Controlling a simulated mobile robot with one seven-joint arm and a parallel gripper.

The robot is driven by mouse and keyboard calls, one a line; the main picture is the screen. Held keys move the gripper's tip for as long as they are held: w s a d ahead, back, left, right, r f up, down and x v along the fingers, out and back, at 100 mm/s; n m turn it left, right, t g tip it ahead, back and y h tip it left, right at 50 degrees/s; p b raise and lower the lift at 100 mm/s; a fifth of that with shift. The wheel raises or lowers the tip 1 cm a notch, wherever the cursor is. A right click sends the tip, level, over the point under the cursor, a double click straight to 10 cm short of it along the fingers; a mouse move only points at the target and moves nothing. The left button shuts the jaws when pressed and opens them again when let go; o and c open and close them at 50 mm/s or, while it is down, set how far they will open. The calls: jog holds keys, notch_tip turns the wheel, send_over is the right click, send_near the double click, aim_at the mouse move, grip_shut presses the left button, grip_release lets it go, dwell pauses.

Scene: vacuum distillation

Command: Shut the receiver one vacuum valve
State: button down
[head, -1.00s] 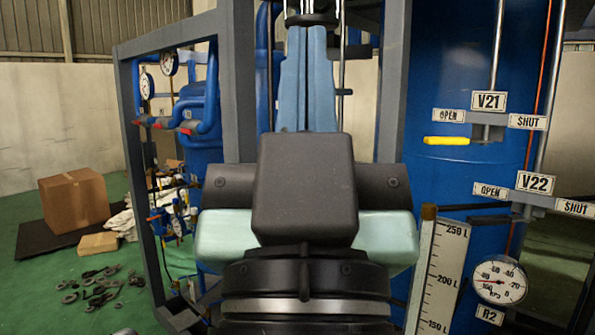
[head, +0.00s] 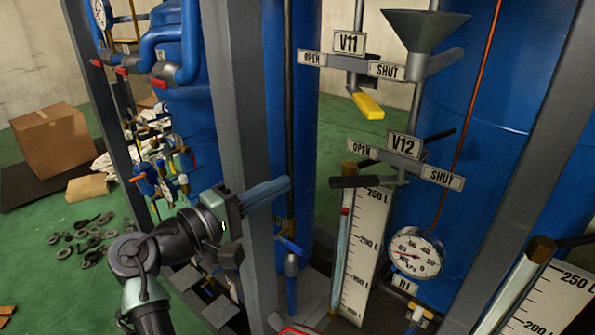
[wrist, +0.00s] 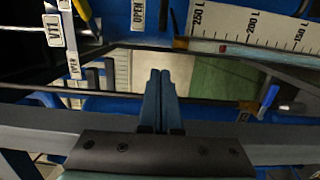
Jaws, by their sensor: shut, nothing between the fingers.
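Receiver one is a blue tank (head: 465,110) with two valves. The V11 plate (head: 349,43) has a yellow handle (head: 368,106) below it, hanging toward me between OPEN and SHUT. The V12 plate (head: 404,146) has a black handle (head: 362,182) below its OPEN plate (head: 363,151). No label tells which is the vacuum valve. My gripper (head: 286,184) is shut and empty, left of both handles and apart from them. In the wrist view, its closed fingers (wrist: 160,73) lie below the yellow handle (wrist: 82,10) and the OPEN plate (wrist: 138,14).
A grey post (head: 238,120) stands beside my gripper. A level scale (head: 367,250) and R1 gauge (head: 416,252) sit below V12. A funnel (head: 424,30) is above right.

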jog(key=p+x, duration=0.3)
jog(key=x, duration=0.6)
jog(key=shift+s+d+p, duration=0.2)
jog(key=shift+s+p, duration=0.45)
jog(key=shift+s, duration=0.35)
jog(key=shift+s+d+p, duration=0.2)
jog(key=shift+s+p, duration=0.45)
jog(key=shift+s, duration=0.3)
jog(key=shift+s, duration=0.15)
